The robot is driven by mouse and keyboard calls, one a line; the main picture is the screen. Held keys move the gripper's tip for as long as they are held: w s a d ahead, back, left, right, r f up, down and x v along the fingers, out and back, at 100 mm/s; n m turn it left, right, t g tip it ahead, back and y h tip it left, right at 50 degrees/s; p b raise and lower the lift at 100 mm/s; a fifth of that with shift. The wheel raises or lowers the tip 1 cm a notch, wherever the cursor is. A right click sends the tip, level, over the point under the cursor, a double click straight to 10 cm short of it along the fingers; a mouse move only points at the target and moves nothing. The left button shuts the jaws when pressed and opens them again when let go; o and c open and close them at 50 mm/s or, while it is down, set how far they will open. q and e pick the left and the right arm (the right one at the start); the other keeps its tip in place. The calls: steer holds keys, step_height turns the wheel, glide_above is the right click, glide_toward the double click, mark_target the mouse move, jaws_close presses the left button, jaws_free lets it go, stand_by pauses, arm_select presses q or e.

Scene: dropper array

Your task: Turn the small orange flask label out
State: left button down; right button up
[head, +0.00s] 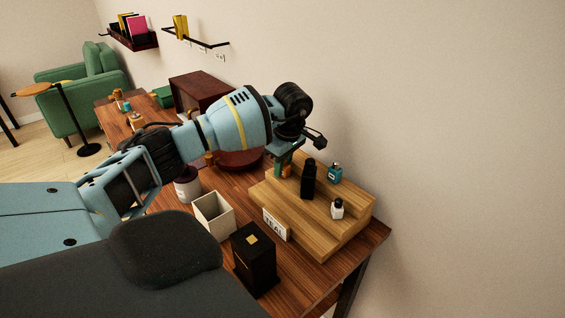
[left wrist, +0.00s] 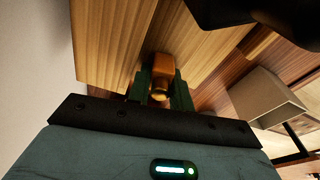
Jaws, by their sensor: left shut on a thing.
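The small orange flask (head: 286,171) is at the left end of the stepped wooden stand (head: 321,239). My left gripper (head: 288,163) comes down on it from above and is shut on it. In the left wrist view the orange flask (left wrist: 162,69) sits between the two green fingers of my left gripper (left wrist: 160,88), with its round gold-coloured cap towards the camera. Its label cannot be seen in either view. My right gripper is not in view.
A black bottle (head: 308,180), a teal bottle (head: 334,173) and a white bottle with a black cap (head: 337,209) stand on the stand. A label card (head: 275,224) is at its front. A cream open box (head: 213,217) and a black box (head: 255,262) stand in front.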

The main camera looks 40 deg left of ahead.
arm_select(q)
steer(key=shift+r+m, duration=0.1)
steer(key=shift+m, duration=0.9)
steer(key=c, duration=1.2)
jaws_free()
steer(key=shift+o, duration=0.2)
